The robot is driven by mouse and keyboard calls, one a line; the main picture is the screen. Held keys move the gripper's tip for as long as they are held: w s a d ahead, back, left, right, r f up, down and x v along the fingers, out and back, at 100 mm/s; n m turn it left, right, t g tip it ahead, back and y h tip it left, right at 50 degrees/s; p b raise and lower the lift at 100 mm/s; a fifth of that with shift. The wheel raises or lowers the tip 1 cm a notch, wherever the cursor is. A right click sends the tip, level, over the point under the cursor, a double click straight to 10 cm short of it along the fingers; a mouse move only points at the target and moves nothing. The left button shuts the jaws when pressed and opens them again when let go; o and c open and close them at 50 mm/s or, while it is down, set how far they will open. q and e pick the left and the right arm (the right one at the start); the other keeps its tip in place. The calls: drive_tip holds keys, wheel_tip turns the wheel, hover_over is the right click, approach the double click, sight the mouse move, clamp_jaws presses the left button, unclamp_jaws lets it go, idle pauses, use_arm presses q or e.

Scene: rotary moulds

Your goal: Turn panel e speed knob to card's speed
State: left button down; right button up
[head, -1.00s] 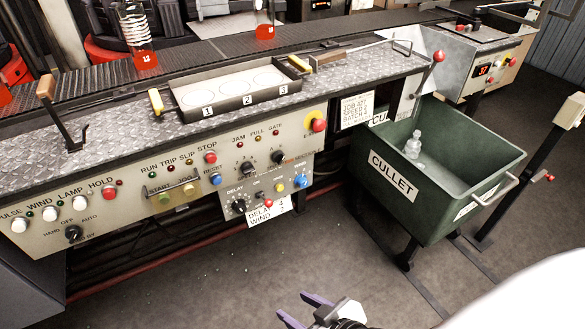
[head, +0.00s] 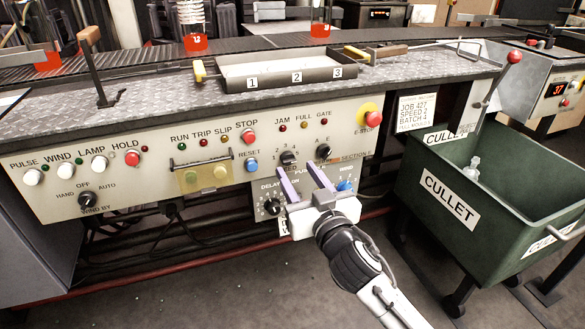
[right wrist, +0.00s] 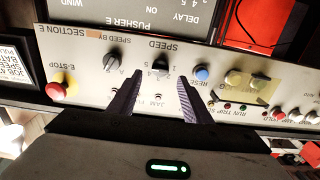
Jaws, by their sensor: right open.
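The panel (head: 215,130) runs along the front of the plated bench. Its speed knob (head: 288,157) is black with numbers around it. The knob also shows in the right wrist view (right wrist: 160,66), under the word SPEED. My right gripper (head: 297,166) is open, its two purple-grey fingers pointing at the panel. In the right wrist view the fingertips (right wrist: 161,79) stand on either side of the speed knob; I cannot tell whether they touch it. The card (head: 413,110) reads JOB 427, a speed that looks like 2, and BATCH 1. My left gripper is not in view.
A second black knob (head: 322,151), marked A and E, sits just right of the speed knob. The red E-stop (head: 368,118) is further right. A blue reset button (head: 251,165) is to the left. The lower delay panel (head: 263,195) is partly behind my gripper. A green cullet bin (head: 480,200) stands right.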

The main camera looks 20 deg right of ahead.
sight(290, 161)
drive_tip(key=w, duration=0.3)
drive_tip(key=shift+w, duration=0.65)
drive_tip(key=shift+a, duration=0.1)
drive_tip(key=c, duration=1.1)
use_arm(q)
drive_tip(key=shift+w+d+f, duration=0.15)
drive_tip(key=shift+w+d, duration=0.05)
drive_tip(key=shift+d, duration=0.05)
